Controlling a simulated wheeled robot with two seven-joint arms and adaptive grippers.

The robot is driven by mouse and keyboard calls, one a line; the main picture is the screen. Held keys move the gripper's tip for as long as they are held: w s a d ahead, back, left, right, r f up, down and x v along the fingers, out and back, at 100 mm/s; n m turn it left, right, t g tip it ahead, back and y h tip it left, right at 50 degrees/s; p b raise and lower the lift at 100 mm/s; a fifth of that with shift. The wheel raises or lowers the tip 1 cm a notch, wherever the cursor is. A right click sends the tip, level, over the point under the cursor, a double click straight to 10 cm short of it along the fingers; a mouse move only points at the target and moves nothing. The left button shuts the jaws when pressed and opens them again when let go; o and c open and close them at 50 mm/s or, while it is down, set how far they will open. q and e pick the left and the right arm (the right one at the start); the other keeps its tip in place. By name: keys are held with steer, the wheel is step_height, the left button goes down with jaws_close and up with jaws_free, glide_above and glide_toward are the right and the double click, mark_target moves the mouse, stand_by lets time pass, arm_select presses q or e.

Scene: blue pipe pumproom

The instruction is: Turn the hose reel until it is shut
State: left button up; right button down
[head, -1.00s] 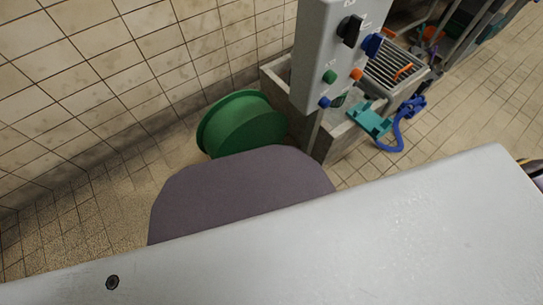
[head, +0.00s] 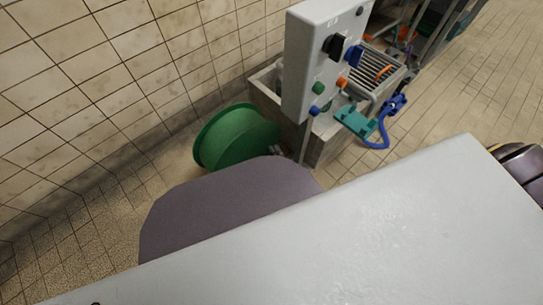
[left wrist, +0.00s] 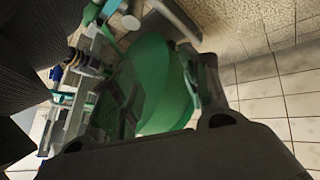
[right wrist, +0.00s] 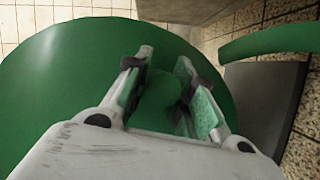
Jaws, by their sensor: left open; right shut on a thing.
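The green hose reel (head: 240,138) is a round drum on the floor by the tiled wall in the head view. My own grey parts cover its near side there. In the right wrist view the green reel face (right wrist: 60,85) fills the left and middle. My right gripper (right wrist: 164,58) has its two fingers around a green rounded part of the reel and is shut on it. In the left wrist view my left gripper (left wrist: 157,65) is open, with the green reel (left wrist: 165,90) showing beyond its fingers. Neither gripper's fingers can be made out in the head view.
A grey control box (head: 318,65) with coloured knobs stands just right of the reel. Behind it is a concrete trough (head: 265,90) with a grating (head: 380,72). A teal part with a blue hose (head: 378,138) lies beside it. Tiled floor (head: 455,95) is open at right.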

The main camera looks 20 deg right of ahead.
mark_target(266, 131)
steer(key=r+n, duration=0.1)
steer(key=r, duration=0.1)
steer(key=r+n+t+p, duration=0.1)
steer(key=r+n, duration=0.1)
steer(key=d+r+n+t+p, duration=0.1)
steer(key=r+n, duration=0.1)
steer(key=shift+w, duration=0.1)
steer(key=r+n, duration=0.2)
steer(key=a+r+n+t+y, duration=0.1)
steer(key=r+n, duration=0.1)
steer(key=a+r+n+t+p, duration=0.1)
steer(key=r+n, duration=0.1)
steer(key=shift+s+r+n+y, duration=0.2)
steer(key=shift+s+n+y, duration=0.15)
steer(key=shift+n+y, duration=0.05)
arm_select(q)
step_height(266, 131, up, 6)
steer(key=s+a+g+y, duration=0.1)
steer(key=shift+a+r+m+g, duration=0.2)
steer(key=shift+m+g, duration=0.1)
steer(key=shift+m, duration=0.1)
arm_select(e)
steer(key=shift+s+a+r+n+y, duration=0.15)
steer(key=shift+a+r+n+y, duration=0.3)
steer(key=shift+n, duration=0.35)
steer(key=shift+s+a+r+n+y, duration=0.1)
steer(key=shift+a+r+n+y, duration=0.2)
steer(key=shift+r+n, duration=0.4)
steer(key=shift+f+t, duration=0.15)
steer(key=shift+t, duration=0.15)
